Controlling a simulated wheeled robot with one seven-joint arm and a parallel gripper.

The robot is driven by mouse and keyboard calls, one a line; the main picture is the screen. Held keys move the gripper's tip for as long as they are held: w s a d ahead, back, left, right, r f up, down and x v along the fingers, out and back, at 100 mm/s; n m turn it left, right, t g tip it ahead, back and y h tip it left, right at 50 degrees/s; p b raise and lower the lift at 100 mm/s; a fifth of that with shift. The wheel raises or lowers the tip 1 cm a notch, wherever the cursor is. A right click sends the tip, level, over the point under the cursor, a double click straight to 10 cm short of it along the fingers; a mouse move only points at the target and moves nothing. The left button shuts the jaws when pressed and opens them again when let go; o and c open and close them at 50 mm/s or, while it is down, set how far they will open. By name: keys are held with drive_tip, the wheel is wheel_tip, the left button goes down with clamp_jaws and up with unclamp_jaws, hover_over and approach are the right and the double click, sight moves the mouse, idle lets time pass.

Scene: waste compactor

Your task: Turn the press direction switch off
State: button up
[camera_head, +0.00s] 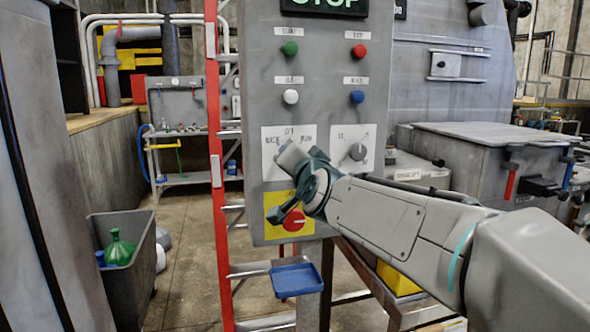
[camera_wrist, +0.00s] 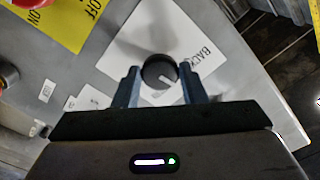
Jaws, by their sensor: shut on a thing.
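The press direction switch is a round dark knob (camera_wrist: 160,70) on a white label plate (camera_wrist: 122,53). The word BACK shows on the plate beside the knob. In the head view the same plate (camera_head: 306,134) is on the grey control panel (camera_head: 322,90), with OFF printed at its top. My gripper (camera_head: 290,157) covers the knob there. In the wrist view my gripper (camera_wrist: 160,84) is shut on the knob, with one finger on each side.
A second white plate with a grey knob (camera_head: 357,152) is just right. A red rotary switch (camera_head: 294,221) on a yellow plate is below. Green, red, white and blue buttons are above. A red ladder (camera_head: 218,180) stands left of the panel. A blue tray (camera_head: 297,279) is below.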

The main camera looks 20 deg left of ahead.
drive_tip(key=shift+m, duration=0.5)
drive_tip(key=o, duration=1)
drive_tip(key=b+v, duration=0.1)
drive_tip(key=v, duration=1.3)
drive_tip(key=shift+w, duration=0.1)
